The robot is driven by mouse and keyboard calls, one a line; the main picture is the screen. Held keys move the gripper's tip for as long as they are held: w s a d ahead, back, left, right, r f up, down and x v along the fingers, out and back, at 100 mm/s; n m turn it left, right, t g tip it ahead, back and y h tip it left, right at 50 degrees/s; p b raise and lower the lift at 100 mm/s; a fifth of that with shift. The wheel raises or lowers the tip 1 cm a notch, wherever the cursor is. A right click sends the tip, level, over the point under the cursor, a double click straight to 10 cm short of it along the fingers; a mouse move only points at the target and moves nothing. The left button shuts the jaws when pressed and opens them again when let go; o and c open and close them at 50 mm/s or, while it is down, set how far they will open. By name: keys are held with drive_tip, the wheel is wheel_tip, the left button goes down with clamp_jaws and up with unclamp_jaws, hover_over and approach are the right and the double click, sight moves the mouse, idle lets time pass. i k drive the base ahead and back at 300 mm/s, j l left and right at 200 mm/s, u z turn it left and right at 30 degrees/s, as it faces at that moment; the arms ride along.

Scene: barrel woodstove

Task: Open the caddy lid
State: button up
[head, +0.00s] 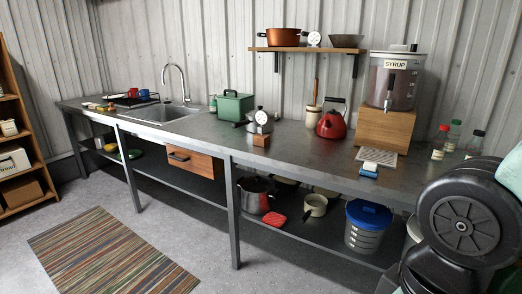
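A green box (238,106), which looks like the caddy, stands on the long metal counter to the right of the sink. Its lid appears closed, with a small dark handle on top. Details of the lid edge and any catch are too small to tell. My arm shows at the right edge of the head view, folded near the counter's right end and far from the green box. My gripper is not in view.
Metal counter (220,136); sink (165,112) left of the box. Further right are a red kettle (331,124) and syrup dispenser (391,85). The floor (180,245) before the counter is open, with a striped rug (112,255).

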sight(235, 92)
drive_tip(key=i+u, duration=0.3)
drive_tip(key=i, duration=0.65)
drive_tip(key=i+l+u, duration=0.1)
drive_tip(key=i+u, duration=0.2)
drive_tip(key=i, duration=0.65)
